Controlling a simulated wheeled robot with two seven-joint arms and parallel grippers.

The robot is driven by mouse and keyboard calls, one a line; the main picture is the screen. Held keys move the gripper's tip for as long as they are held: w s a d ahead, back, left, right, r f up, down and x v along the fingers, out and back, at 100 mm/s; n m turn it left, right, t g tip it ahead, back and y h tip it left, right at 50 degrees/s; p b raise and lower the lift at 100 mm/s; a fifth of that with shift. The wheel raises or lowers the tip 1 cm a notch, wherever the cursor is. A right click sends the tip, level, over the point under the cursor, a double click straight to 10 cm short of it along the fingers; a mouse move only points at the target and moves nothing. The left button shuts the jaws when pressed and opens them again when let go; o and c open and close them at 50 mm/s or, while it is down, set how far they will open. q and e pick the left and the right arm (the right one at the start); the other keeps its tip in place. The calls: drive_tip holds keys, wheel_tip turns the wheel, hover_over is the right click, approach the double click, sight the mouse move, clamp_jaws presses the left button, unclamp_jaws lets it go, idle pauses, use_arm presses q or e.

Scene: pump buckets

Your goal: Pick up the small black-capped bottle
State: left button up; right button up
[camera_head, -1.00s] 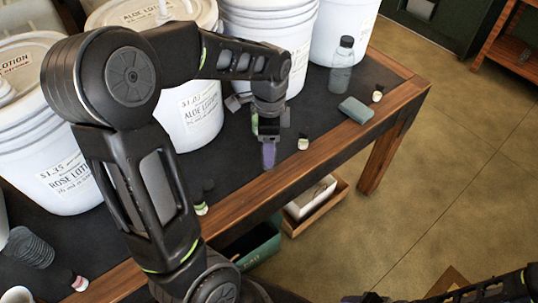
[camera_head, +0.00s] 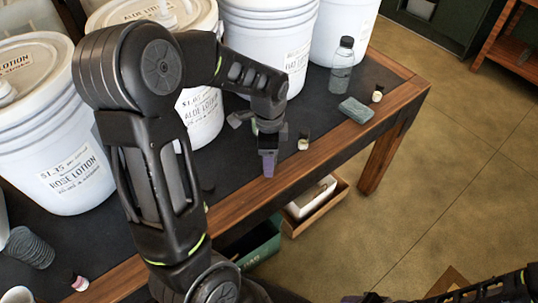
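My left gripper (camera_head: 268,163) hangs fingers-down above the near edge of the black-topped table (camera_head: 327,112). I cannot tell whether it is open or holds anything; a purple patch shows at its tip. A third small bottle is mostly hidden behind my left arm. My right gripper (camera_head: 370,298) is only partly visible at the bottom edge.
Large white lotion buckets (camera_head: 68,172) line the back of the table. A clear bottle (camera_head: 342,68) and a grey-green block (camera_head: 356,110) stand to the right. A pink-labelled small bottle (camera_head: 77,281) is front left. Below the table are a wooden crate (camera_head: 318,210) and a green bin (camera_head: 256,245).

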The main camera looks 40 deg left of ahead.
idle(0.3)
use_arm(q)
clamp_jaws()
idle(0.6)
